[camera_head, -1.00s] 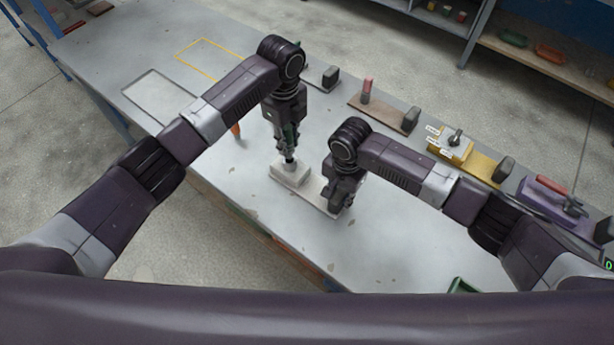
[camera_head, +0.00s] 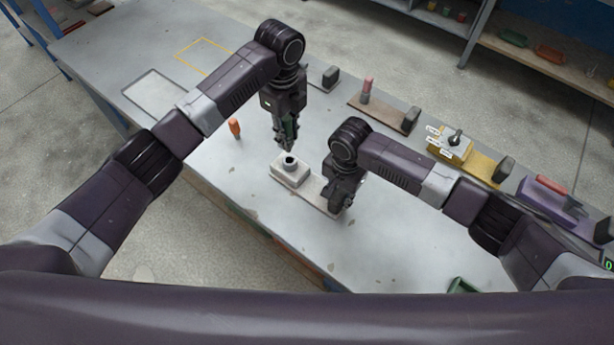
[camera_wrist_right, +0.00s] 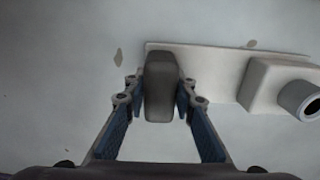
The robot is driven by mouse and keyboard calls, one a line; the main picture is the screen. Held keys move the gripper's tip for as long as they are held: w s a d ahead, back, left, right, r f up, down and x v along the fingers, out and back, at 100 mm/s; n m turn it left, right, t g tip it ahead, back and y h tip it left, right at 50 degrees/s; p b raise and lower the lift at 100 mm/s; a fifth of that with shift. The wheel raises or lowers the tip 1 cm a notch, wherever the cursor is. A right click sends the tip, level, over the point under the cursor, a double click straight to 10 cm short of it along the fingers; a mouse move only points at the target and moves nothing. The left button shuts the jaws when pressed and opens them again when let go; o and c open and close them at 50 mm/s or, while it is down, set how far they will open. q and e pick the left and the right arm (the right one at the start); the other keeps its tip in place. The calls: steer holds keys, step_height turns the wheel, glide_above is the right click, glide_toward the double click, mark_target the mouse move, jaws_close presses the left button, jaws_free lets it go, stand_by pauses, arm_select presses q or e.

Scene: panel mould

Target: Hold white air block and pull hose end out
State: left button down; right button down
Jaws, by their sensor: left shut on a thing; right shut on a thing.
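The white air block (camera_head: 285,176) lies on the table, with a raised box and a round dark-mouthed port (camera_head: 290,161) on its plate. It also shows in the right wrist view (camera_wrist_right: 262,90), the port at the right edge. My right gripper (camera_head: 338,200) is shut on the dark grey grip (camera_wrist_right: 160,85) at the other end of the plate. My left gripper (camera_head: 286,143) is shut just above the port, pointing down. The hose end in it is mostly hidden by the fingers and hard to make out; a gap shows between the fingertips and the port.
An orange-handled tool (camera_head: 235,128) stands left of the block. A yellow fixture (camera_head: 460,150), a purple fixture (camera_head: 550,200) and a plate with a red-topped post (camera_head: 367,90) line the far edge. A green tray (camera_head: 462,286) is at the near edge. The table's left part is mostly clear.

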mark_target(286, 127)
arm_select(q)
steer(key=shift+r, duration=0.15)
steer(key=shift+r, duration=1.4)
arm_select(e)
steer(key=c, duration=1.5)
jaws_free()
steer(key=shift+c, duration=0.2)
step_height(286, 127, up, 12)
